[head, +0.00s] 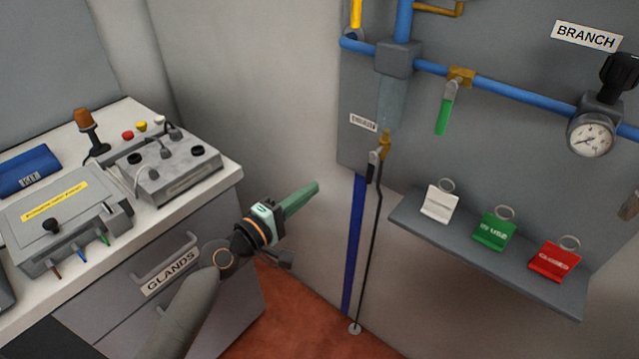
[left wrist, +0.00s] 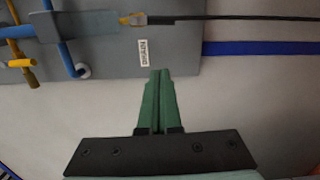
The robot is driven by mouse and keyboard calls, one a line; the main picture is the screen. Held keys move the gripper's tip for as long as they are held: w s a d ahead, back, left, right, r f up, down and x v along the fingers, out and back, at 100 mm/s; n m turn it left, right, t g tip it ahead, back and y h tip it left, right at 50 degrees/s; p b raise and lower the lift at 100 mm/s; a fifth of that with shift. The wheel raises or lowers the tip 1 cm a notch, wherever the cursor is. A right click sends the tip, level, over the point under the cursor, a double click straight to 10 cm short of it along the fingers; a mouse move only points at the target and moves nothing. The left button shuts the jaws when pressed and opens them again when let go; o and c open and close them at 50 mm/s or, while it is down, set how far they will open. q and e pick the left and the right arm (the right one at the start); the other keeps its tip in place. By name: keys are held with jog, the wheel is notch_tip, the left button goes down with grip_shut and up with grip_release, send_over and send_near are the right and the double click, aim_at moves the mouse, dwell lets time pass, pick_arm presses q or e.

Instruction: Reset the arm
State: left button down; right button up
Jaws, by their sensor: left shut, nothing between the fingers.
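My left gripper (head: 311,189) has green fingers and sits in the middle of the head view, in front of the pale wall and to the right of the counter. Its fingers point up and to the right, toward the pipe panel, and touch nothing. In the left wrist view the two green fingers (left wrist: 159,100) lie together with nothing between them. My right gripper is not in the head view, apart from a possible brownish bit at the right edge that I cannot identify.
A grey panel (head: 520,170) carries blue pipes (head: 515,98), a green-handled valve (head: 445,110) and a gauge (head: 591,135). A shelf (head: 410,222) holds white (head: 438,204), green (head: 494,232) and red (head: 554,261) tags. A counter (head: 225,172) with boxes stands left, above a GLANDS drawer (head: 190,290).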

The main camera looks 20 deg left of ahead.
pick_arm(q)
jog(key=shift+s+a, duration=0.1)
jog(key=shift+s, duration=0.15)
dwell(0.3)
jog(key=s+d+f+m+g+y+p, duration=0.1)
jog(key=s+d+f+m+g+y, duration=0.2)
jog(key=s+f+m+g, duration=0.4)
jog(key=s+f+m+y, duration=0.1)
jog(key=s+f+m, duration=0.8)
jog(key=s+f, duration=0.8)
jog(key=shift+y+p, duration=0.3)
jog(key=shift+p, duration=0.05)
